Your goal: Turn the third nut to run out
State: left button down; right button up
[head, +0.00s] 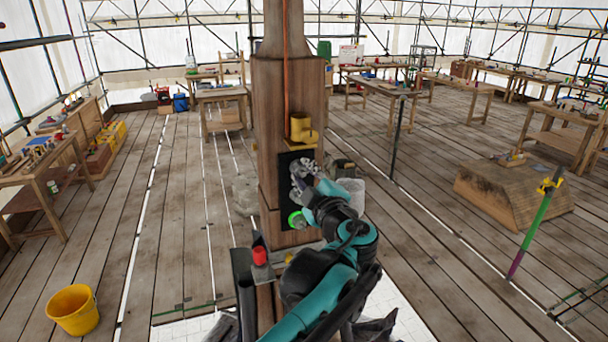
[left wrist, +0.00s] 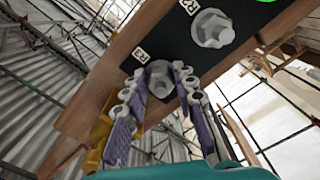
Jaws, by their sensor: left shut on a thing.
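A black plate (head: 289,208) is fixed to the face of the wooden spire post (head: 283,90). In the left wrist view the plate (left wrist: 180,42) carries two grey hex nuts with small white labels. The nut by the label that looks like R3 (left wrist: 160,76) sits between the fingers of my left gripper (left wrist: 160,88). The fingers are shut on it from both sides, and it is partly hidden. The other nut (left wrist: 211,28) is free, farther along the plate. In the head view my left gripper (head: 304,178) reaches the plate and covers part of it. My right gripper is not in view.
A yellow fitting (head: 302,130) sits on the post above the plate, and a bright green round part (head: 296,219) is near its lower end. A yellow bucket (head: 73,309) stands at lower left. Workbenches line the sides; open plank floor lies left of the post.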

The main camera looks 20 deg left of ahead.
pick_arm(q)
jog(key=shift+f, duration=0.1)
dwell(0.4)
jog(key=c, duration=1.2)
grip_release()
jog(key=v, duration=1.2)
